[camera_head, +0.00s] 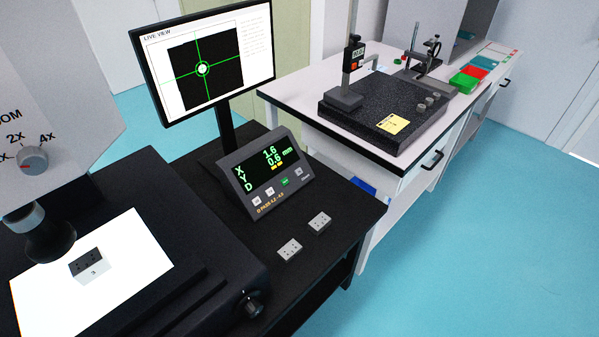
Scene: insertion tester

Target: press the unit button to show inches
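A dark grey readout box (265,174) stands on the black bench below the monitor. Its screen (266,168) shows X 1.6, Y 0.6 and a D row, with "mm" in green beside the figures. Along its lower front is a row of small buttons: white ones on the left (257,202), a green one (285,182) and a grey-white one (299,172) at the right. Their labels are too small to read, so I cannot tell which is the unit button. Neither of my grippers is in view.
A monitor (208,62) stands behind the readout. Two small grey blocks (289,249) (319,222) lie in front of it. At left, a block (88,262) sits on the lit stage (130,255) under a lens (48,235). A white bench (300,92) carries a granite plate (375,135).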

